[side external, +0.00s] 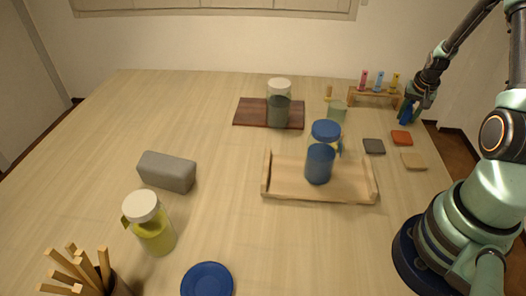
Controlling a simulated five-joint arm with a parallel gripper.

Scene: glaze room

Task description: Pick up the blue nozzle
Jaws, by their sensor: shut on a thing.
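My gripper (409,107) is at the right back of the table, beside the right end of a small wooden rack (370,97). It is shut on a dark blue piece, which I take to be the blue nozzle (405,117); the fingers hide part of it. It is low, close to the table, and I cannot tell whether it touches the surface. In the rack stand a pink piece (364,80), a light blue piece (378,80) and a yellow piece (395,81), all upright.
Square tiles, dark grey (374,146), orange (402,138) and tan (413,161), lie in front of my gripper. A wooden tray (345,198) bears a blue-lidded jar (326,131). The left back is clear.

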